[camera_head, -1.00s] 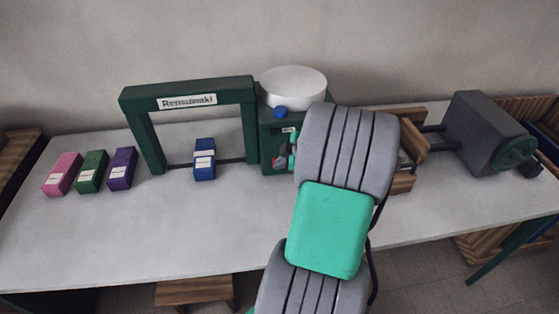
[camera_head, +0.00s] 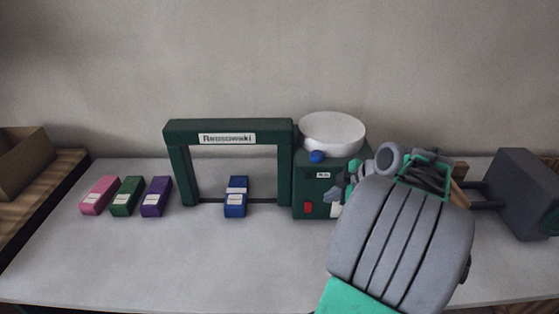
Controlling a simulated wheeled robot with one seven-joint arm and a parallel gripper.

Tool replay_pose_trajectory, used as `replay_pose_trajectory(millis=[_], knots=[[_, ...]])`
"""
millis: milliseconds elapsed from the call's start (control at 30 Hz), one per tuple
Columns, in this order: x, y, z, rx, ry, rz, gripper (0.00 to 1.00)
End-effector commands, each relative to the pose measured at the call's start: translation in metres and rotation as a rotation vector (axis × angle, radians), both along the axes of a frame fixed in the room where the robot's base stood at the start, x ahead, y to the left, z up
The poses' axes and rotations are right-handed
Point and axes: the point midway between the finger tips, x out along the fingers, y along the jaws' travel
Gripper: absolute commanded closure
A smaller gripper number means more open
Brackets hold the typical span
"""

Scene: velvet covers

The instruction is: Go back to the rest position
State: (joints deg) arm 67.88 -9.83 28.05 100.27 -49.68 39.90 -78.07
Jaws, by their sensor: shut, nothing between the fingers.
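My arm rises from the lower right of the head view, and its thick grey link hides part of the bench behind it. My gripper (camera_head: 340,192) shows only in part past the end of the arm, in front of the right side of the green machine box (camera_head: 312,180). It is shut and holds nothing.
A white bench (camera_head: 130,260) carries pink (camera_head: 99,196), green (camera_head: 127,196) and purple (camera_head: 156,197) blocks at left. A blue block (camera_head: 236,197) stands within a green frame (camera_head: 180,165). A white round bowl (camera_head: 332,132) tops the machine. A dark grey block (camera_head: 525,190) is at right. The bench front is clear.

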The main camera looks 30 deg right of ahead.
Motion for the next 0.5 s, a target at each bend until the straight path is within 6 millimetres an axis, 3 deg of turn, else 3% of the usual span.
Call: replay_pose_trajectory(millis=[167,267,500], knots=[[-0.002,0.001,-0.002,0.14,0.035,-0.182,1.0],[-0.015,-0.007,-0.013,0.278,0.11,-0.429,1.0],[-0.084,0.0,-0.078,0.575,0.36,-1.112,1.0]])
